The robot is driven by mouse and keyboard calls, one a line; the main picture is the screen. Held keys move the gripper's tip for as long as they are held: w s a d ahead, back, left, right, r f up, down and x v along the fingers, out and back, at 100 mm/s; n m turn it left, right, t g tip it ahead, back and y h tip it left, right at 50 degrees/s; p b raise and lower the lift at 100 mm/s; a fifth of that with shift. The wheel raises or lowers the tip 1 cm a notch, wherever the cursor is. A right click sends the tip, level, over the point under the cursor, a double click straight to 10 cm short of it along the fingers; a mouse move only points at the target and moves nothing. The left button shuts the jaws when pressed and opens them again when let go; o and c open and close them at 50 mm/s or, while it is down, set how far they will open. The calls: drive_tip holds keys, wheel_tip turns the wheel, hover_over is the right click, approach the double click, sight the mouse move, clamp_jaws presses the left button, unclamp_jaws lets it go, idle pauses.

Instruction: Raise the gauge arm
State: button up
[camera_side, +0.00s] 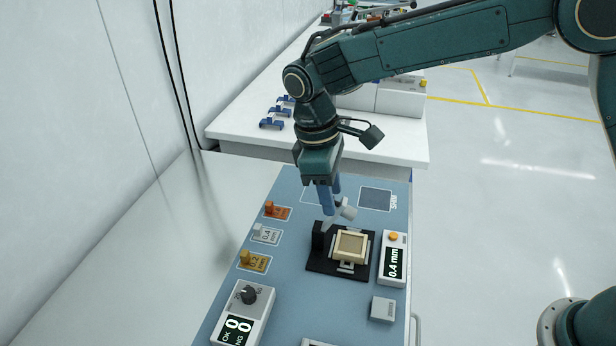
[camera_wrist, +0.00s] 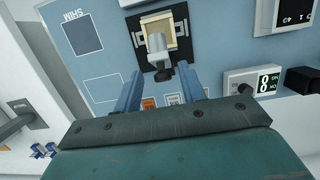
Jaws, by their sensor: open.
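The gauge arm (camera_side: 346,209) has a pale cylinder at its end and joins a black post (camera_side: 319,240) on a black base. In the side view it slants up to the right, at the back-left edge of a cream square block (camera_side: 351,246). In the wrist view the pale cylinder (camera_wrist: 156,43) overlaps the cream block. My gripper (camera_side: 331,203) points down close to the gauge arm. In the wrist view its two blue fingers (camera_wrist: 162,74) are apart, one each side of the dark post end. Nothing shows held. Contact with the gauge arm cannot be told.
On the blue board, a 0.4 mm display box (camera_side: 394,258) stands right of the gauge. Coloured shims (camera_side: 254,262) lie to the left. A box with a knob and display (camera_side: 242,312) is at front left. A small grey block (camera_side: 383,309) is at front right.

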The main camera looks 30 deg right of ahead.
sight(339, 203)
drive_tip(key=shift+s+d+f+t+y, duration=0.1)
drive_tip(key=shift+s+d+t+y, duration=0.4)
drive_tip(key=shift+s+t+y, duration=0.35)
wheel_tip(339, 203, up, 14)
drive_tip(key=s+d+r+m+t, duration=0.1)
drive_tip(key=s+d+m+t, duration=0.3)
drive_tip(key=s+d, duration=1.2)
drive_tip(key=shift+d+m+y, duration=0.45)
drive_tip(key=shift+d+m, duration=0.3)
drive_tip(key=shift+m, duration=0.35)
drive_tip(key=shift+s+t, duration=0.1)
drive_tip(key=shift+t, duration=0.15)
drive_tip(key=shift+r, duration=0.1)
